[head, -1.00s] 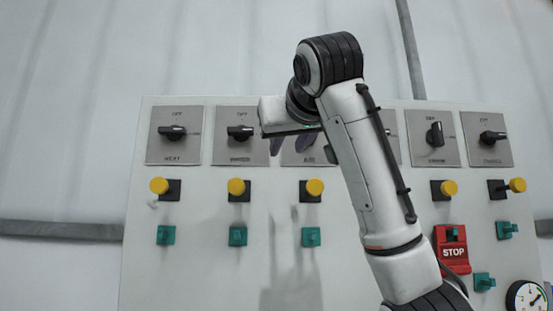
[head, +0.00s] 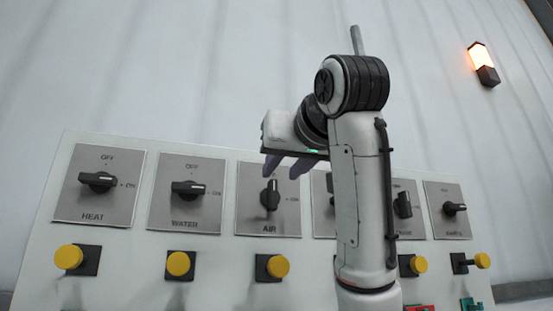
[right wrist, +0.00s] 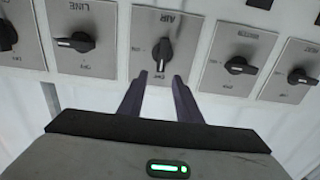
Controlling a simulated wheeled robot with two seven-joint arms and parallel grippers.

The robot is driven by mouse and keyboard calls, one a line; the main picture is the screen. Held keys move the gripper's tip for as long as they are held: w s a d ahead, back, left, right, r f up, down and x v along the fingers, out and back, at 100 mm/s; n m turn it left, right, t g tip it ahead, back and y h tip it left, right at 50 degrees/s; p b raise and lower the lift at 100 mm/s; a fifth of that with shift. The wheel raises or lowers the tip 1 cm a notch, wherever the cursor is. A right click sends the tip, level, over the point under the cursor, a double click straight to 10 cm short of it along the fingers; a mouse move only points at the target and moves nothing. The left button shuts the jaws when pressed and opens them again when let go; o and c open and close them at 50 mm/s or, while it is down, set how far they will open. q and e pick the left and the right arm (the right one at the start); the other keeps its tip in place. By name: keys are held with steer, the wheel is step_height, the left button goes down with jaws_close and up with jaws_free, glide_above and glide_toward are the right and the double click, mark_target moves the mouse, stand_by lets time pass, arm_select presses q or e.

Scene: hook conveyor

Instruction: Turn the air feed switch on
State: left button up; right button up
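The air switch (head: 270,195) is a black rotary knob on a grey plate marked AIR, third from the left in the head view. Its handle stands upright there. In the right wrist view, which is upside down, the air switch (right wrist: 162,53) has its white mark pointing to the plate edge nearest my gripper. My right gripper (head: 283,173) is open and empty at the top of the AIR plate, hiding its upper label. In the right wrist view its fingertips (right wrist: 160,75) are apart, just short of the knob and roughly lined up with it. My left gripper is out of view.
The heat switch (head: 98,182) and water switch (head: 187,188) stand to the left, both with handles sideways. Yellow buttons (head: 271,267) run in a row below the plates. My right arm covers part of the switch right of AIR. An orange lamp (head: 482,56) glows on the wall.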

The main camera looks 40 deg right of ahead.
mark_target(274, 181)
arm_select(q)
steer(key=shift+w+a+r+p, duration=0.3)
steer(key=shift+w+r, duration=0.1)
arm_select(e)
steer(key=shift+x, duration=2.2)
steer(key=shift+f, duration=0.1)
jaws_close()
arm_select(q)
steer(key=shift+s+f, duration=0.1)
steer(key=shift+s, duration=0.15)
